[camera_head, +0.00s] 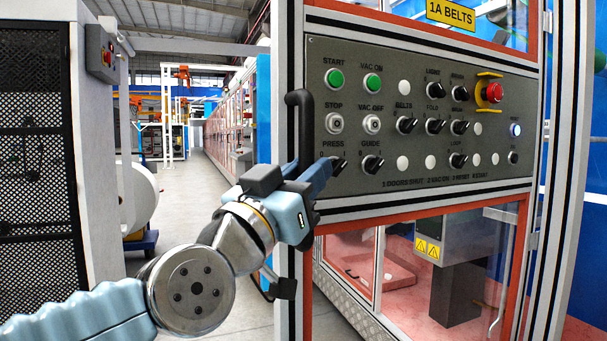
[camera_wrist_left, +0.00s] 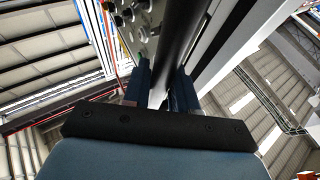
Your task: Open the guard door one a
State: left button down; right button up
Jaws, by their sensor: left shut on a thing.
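The guard door 1A has an orange-red frame (camera_head: 420,208) with clear panes, and its yellow sign (camera_head: 450,12) reads "1A BELTS". A black upright bar handle (camera_head: 298,120) stands at the door's left edge, beside the grey control panel. My left gripper (camera_head: 318,172) is shut on the lower part of this handle, with its arm coming from the lower left. In the left wrist view, the black handle (camera_wrist_left: 181,38) runs between the two blue fingers (camera_wrist_left: 163,84). I see no clear gap at the door edge. My right gripper is not in view.
The grey control panel (camera_head: 400,90) with buttons, knobs and a red emergency stop (camera_head: 492,92) is close to my left fingers. A black mesh panel (camera_head: 38,150) stands at the far left. An open aisle floor (camera_head: 180,205) runs back between machines.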

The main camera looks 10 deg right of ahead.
pick_arm(q)
jog(key=shift+s+r, duration=0.1)
jog(key=shift+r, duration=0.05)
jog(key=c, duration=1.3)
grip_release()
jog(key=shift+o, duration=0.2)
jog(key=b+v, duration=0.5)
jog(key=v, duration=0.8)
jog(key=shift+s+a+f+b, duration=0.2)
jog(key=shift+f+b, duration=0.05)
jog(key=shift+b, duration=0.15)
